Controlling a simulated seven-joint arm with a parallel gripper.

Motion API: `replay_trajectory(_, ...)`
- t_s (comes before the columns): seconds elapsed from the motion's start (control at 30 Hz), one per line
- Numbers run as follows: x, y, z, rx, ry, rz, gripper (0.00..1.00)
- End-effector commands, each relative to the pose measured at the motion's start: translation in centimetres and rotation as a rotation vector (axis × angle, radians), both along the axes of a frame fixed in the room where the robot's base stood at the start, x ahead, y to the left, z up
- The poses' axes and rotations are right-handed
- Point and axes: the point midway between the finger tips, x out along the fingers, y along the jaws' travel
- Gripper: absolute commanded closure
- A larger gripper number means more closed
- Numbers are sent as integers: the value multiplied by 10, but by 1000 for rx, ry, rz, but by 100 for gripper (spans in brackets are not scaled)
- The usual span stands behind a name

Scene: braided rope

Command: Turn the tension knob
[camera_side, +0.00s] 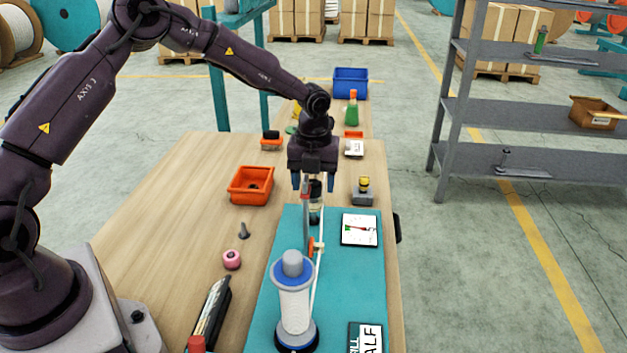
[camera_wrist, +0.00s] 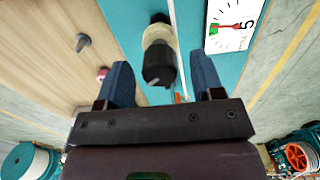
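The tension knob appears to be the black knob (camera_side: 316,187) at the far end of the teal plate (camera_side: 350,275). The black knob (camera_wrist: 158,66) also shows in the wrist view, with a pale round part beside it. My gripper (camera_side: 313,183) is above the far end of the plate, pointing down, with its blue fingers apart. In the wrist view my gripper (camera_wrist: 162,66) has one finger on each side of the knob, with a visible gap on both sides. I cannot tell the exact height of the fingertips against the knob.
A gauge card (camera_side: 360,230) lies right of the knob. A white spool (camera_side: 295,308) with a blue top stands at the near end, with rope running from it. An orange bin (camera_side: 251,185) is to the left, and a grey block with a yellow top (camera_side: 363,190) to the right.

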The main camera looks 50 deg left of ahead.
Motion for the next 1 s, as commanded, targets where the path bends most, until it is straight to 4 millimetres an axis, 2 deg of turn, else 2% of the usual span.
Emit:
replay_trajectory(0.17,0,0,0,0,0,0,39)
replay_trajectory(0.27,0,0,7,0,-1,1,39)
replay_trajectory(0.37,1,0,23,1,-4,0,39)
replay_trajectory(0.7,1,1,97,1,-5,2,39)
replay_trajectory(0.83,0,0,116,1,-3,0,39)
replay_trajectory(1.0,0,0,128,-1,-1,0,39)
